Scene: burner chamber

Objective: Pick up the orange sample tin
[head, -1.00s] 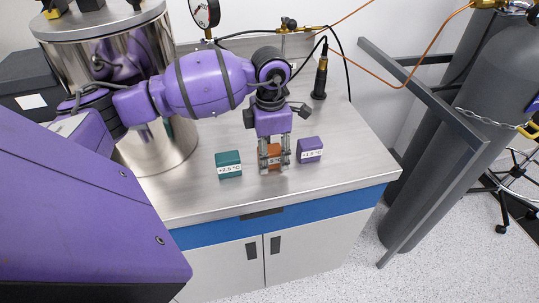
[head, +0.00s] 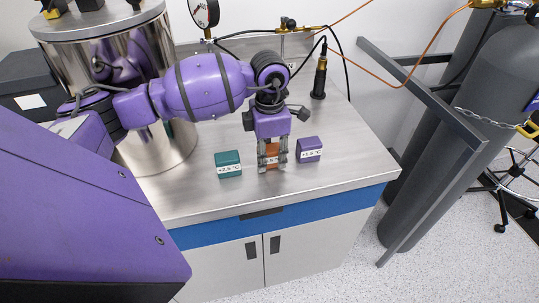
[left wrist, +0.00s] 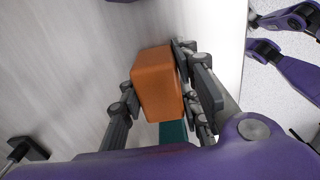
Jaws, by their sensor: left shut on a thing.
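The orange sample tin (head: 272,150) is a small box with a white label, between the teal and purple tins on the metal bench. My left gripper (head: 272,158) points down over it with a finger on each side, shut on it. In the left wrist view the orange tin (left wrist: 158,84) fills the space between the fingers of my left gripper (left wrist: 155,95). I cannot tell whether the tin is clear of the bench.
A teal tin (head: 228,164) labelled +2.5 °C stands to the left, and a purple tin (head: 309,149) labelled +1.5 °C to the right. A steel chamber (head: 150,120) stands at the left. A black torch-like tool (head: 319,80) stands behind. The bench front (head: 330,185) is clear.

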